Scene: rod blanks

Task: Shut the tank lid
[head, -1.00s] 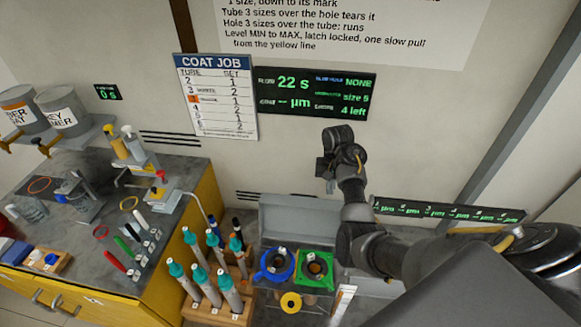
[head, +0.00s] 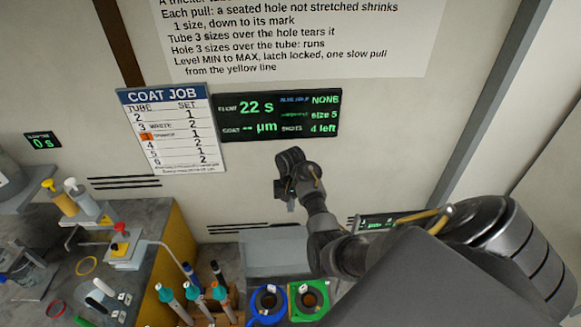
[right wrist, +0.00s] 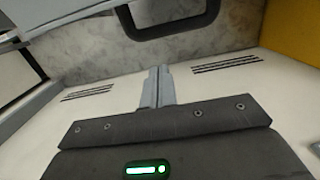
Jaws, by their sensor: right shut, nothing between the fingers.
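The tank's lid (head: 283,250) is a light grey panel standing raised against the wall side, behind the blue ring (head: 268,304) and the green ring (head: 309,301) on the tank top. The lower part of the tank is cut off by the frame's bottom edge. My right gripper (head: 286,198) is above the lid in the head view, apart from it as far as I can tell. In the right wrist view its fingers (right wrist: 157,88) are together with nothing between them. My left gripper is not in view.
A yellow-sided bench (head: 180,235) with a grey top stands at the left. Teal-topped tubes (head: 194,293) stand in a wooden rack between bench and tank. The wall holds a coat job chart (head: 172,128) and a dark display (head: 277,117).

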